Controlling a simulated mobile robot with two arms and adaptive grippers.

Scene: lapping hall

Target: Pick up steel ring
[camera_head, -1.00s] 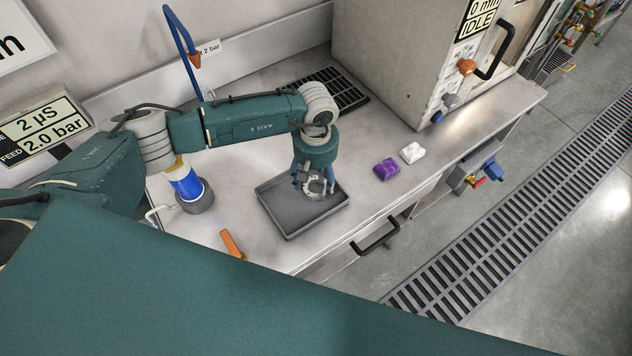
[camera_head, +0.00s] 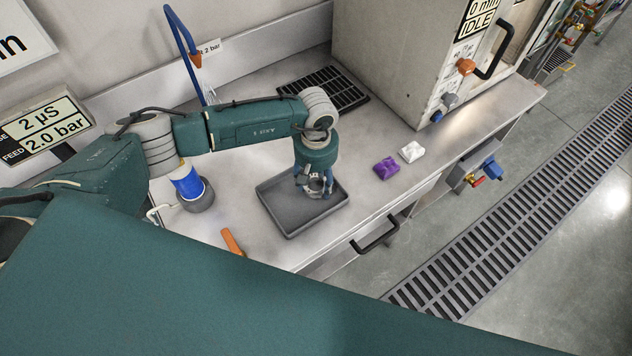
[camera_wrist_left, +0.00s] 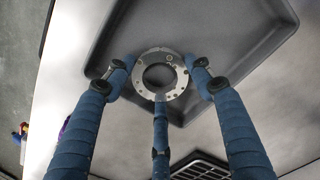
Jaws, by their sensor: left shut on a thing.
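The steel ring (camera_wrist_left: 176,82) is a flat grey metal ring with small holes around a round opening. It sits between the blue fingers of my left gripper (camera_wrist_left: 160,82), which is shut on it. In the head view the left gripper (camera_head: 315,184) points down over the dark grey tray (camera_head: 290,229), with the ring (camera_head: 316,184) partly hidden among the fingers. I cannot tell whether the ring touches the tray floor. My right gripper is not in view.
A purple block (camera_head: 386,168) and a white block (camera_head: 411,152) lie right of the tray. An orange piece (camera_head: 232,242) lies front left. A blue and white cylinder (camera_head: 187,184) stands left. A black grate (camera_head: 326,88) is behind, and a grey machine (camera_head: 394,60) stands at the back right.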

